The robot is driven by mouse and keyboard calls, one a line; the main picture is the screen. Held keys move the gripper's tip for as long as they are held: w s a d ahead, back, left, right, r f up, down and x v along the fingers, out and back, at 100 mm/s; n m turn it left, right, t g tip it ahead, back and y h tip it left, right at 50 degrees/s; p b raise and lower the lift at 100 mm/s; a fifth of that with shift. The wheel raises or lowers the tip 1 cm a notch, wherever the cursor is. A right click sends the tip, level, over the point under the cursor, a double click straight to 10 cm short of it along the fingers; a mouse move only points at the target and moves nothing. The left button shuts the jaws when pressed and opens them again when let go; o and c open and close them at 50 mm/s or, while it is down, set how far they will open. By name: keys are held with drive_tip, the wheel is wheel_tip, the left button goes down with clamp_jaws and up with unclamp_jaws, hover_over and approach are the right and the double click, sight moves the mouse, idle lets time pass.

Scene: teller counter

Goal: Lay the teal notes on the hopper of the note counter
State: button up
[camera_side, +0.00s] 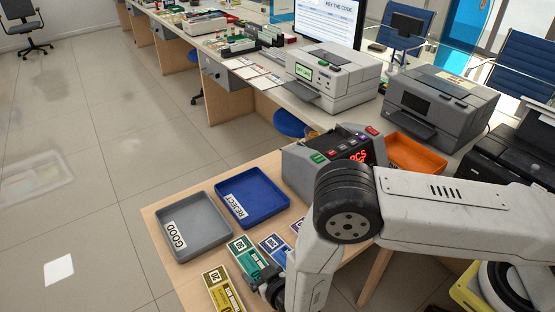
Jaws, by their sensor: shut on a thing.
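The teal notes (247,257) are a banded bundle lying at the near part of the wooden table, between a yellow bundle and a blue bundle. My gripper (262,280) is at the near end of the teal notes and is shut on them; its fingers are small and partly hidden by my arm. The note counter (303,165) is a grey machine with coloured buttons and a red display, at the back right of the table.
A grey GOOD tray (207,246) and a blue REJECT tray (273,205) lie left of the counter. The yellow notes (222,290), blue notes (273,247) and purple notes (297,225) flank the teal ones. An orange tray (420,156) and printers stand behind.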

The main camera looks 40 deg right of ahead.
drive_tip(key=shift+f, duration=0.7)
drive_tip(key=shift+f, duration=0.1)
drive_tip(key=o, duration=1.2)
drive_tip(key=shift+c, duration=0.2)
drive_tip(key=shift+v, duration=3.85)
drive_tip(key=shift+w, duration=0.15)
